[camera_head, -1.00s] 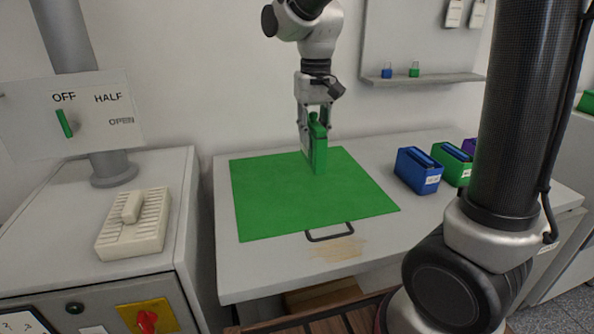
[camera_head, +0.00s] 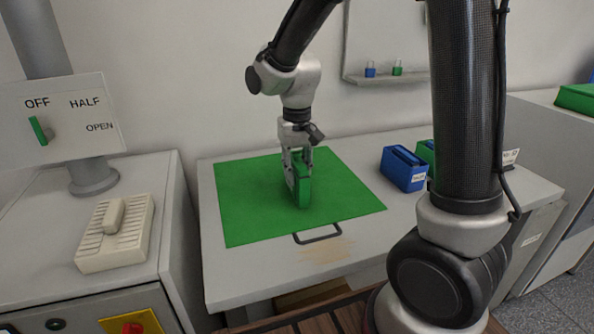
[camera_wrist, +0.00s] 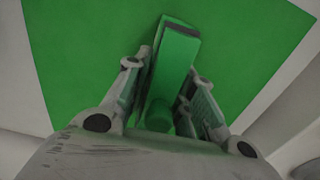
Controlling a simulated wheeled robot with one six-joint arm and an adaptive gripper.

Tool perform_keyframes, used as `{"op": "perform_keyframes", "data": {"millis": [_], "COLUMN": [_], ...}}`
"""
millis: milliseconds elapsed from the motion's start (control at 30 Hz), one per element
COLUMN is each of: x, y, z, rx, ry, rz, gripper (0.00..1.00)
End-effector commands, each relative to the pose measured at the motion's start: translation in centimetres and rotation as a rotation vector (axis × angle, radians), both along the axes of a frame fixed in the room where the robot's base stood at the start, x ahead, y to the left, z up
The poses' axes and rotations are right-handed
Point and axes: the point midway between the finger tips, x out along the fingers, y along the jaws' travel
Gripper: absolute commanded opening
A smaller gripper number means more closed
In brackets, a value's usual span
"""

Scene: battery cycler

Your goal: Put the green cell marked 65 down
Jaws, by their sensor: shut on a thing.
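The green cell (camera_head: 304,190) is a tall narrow block held upright over the green mat (camera_head: 245,220) on the bench. My gripper (camera_head: 297,168) is shut on it from above, with a finger on each side. In the wrist view the cell (camera_wrist: 174,62) sits between the two fingers of my gripper (camera_wrist: 172,100), with the mat (camera_wrist: 85,60) behind it. The cell's lower end is at or very near the mat; I cannot tell whether it touches. No marking 65 is readable on it.
A blue cell box (camera_head: 404,170) and a partly hidden green one (camera_head: 427,153) stand right of the mat. A black handle (camera_head: 318,237) lies at the mat's front edge. A switch panel (camera_head: 62,120) and a cream block (camera_head: 115,235) are at left. The mat around the cell is clear.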

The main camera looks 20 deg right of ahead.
Motion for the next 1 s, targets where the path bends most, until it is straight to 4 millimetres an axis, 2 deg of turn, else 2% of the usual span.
{"op": "perform_keyframes", "data": {"millis": [200,233,300,333,633,733,867,1000], "x": [0.0,0.0,0.0,0.0,0.0,0.1,0.1,0.1], "y": [0.0,0.0,0.0,0.0,0.0,0.0,0.0,0.0], "z": [-0.2,-0.2,-0.2,-0.2,-0.1,0.6,2.9,6.1], "rx": [0.000,0.000,0.000,0.000,0.000,0.001,0.002,0.002], "ry": [-0.001,-0.001,-0.001,0.000,-0.001,-0.003,-0.005,-0.005], "rz": [0.000,0.000,0.000,0.000,0.000,0.000,0.000,0.000], "gripper": [0.00,0.30,0.43,0.46,0.46,0.46,0.46,0.46]}}
